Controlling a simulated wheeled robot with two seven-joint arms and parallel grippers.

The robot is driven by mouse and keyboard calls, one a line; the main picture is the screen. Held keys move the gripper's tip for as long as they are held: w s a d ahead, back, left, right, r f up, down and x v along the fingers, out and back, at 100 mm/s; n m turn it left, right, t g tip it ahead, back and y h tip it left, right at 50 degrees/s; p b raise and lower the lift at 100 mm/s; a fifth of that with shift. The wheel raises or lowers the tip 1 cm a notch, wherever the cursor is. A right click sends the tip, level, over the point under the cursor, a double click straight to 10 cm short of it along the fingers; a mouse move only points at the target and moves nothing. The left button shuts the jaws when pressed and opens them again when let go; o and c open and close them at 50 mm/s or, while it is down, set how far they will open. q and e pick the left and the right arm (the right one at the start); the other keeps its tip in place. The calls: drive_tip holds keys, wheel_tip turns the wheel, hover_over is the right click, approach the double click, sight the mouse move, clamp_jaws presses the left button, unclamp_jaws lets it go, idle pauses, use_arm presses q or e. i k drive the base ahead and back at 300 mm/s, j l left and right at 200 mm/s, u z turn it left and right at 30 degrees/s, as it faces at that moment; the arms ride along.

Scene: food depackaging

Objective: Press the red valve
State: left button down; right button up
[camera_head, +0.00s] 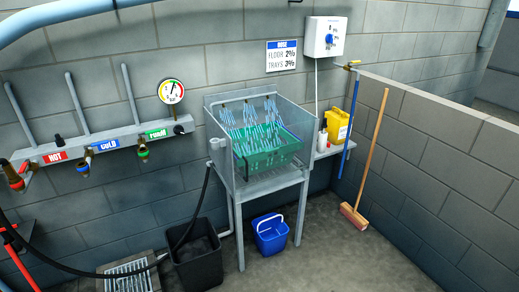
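The red valve (14,177) is at the far left of the wall pipe, below and left of the red HOT label (54,157). It has a red knob on a brass-coloured fitting and is partly cut by the left picture edge. A blue valve (85,163) below the COLD label (103,145) and a green valve (143,151) near a green label (157,134) sit further right on the same pipe. Neither of my grippers shows in the head view, so nothing is seen touching the valves.
A clear-walled wash stand (241,188) holds a green crate (262,158) under spraying water. A black bin (196,262), a floor grate (128,277) and a blue bucket (270,236) stand below. A black hose (120,272) crosses low at left. A broom (371,160) leans on the right wall.

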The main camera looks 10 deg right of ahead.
sight(23, 168)
drive_tip(key=i+j+u, duration=0.25)
drive_tip(key=j+u, duration=0.15)
drive_tip(key=i+j+u, duration=0.65)
drive_tip(key=u, duration=0.15)
